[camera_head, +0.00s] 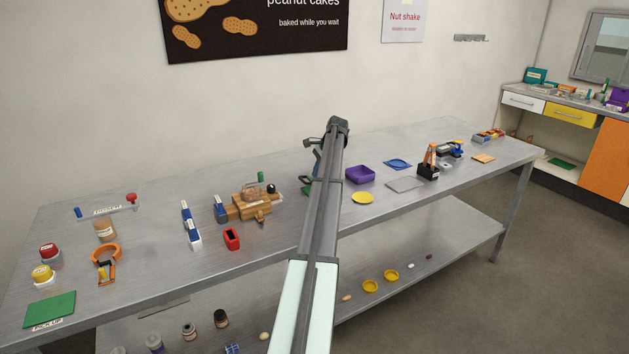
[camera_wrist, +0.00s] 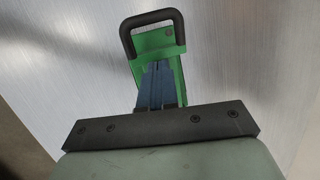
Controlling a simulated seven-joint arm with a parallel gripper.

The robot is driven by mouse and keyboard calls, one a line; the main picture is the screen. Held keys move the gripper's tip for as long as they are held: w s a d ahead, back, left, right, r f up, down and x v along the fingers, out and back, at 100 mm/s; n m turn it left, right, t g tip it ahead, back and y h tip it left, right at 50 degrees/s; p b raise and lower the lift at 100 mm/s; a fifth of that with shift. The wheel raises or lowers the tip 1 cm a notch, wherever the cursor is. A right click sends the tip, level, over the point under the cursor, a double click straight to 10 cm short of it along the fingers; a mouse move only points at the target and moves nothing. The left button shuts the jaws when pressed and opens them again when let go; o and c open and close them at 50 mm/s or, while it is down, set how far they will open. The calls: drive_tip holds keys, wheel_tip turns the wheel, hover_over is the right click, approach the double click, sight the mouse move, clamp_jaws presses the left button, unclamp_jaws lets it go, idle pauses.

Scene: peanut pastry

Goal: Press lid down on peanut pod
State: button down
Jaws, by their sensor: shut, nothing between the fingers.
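A green lid-like plate with a dark loop handle (camera_wrist: 152,32) shows at the top middle of the wrist view. A green part (camera_head: 307,186) also shows on the table in the head view, mostly hidden by my arm. My gripper (camera_wrist: 158,68) has its blue fingers shut with nothing between them, in front of the green plate in the wrist view. Whether the fingertips touch the plate I cannot tell. In the head view my gripper (camera_head: 315,168) points down just above the green part. I cannot make out a peanut pod; anything under the plate is hidden.
A wooden device (camera_head: 245,206) stands to the left, with a red block (camera_head: 232,238) before it. A purple tray (camera_head: 360,175), a yellow dish (camera_head: 362,198) and a blue dish (camera_head: 398,163) lie to the right. The table's front strip is mostly clear.

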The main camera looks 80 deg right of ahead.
drive_tip(key=shift+x, duration=0.8)
drive_tip(key=shift+s+a, duration=0.1)
drive_tip(key=shift+s, duration=0.05)
wheel_tip(320, 180, up, 8)
drive_tip(key=s+d, duration=0.1)
drive_tip(key=shift+s+d+f, duration=0.15)
drive_tip(key=shift+s+d, duration=0.05)
drive_tip(key=shift+s, duration=0.05)
idle(1.0)
idle(0.3)
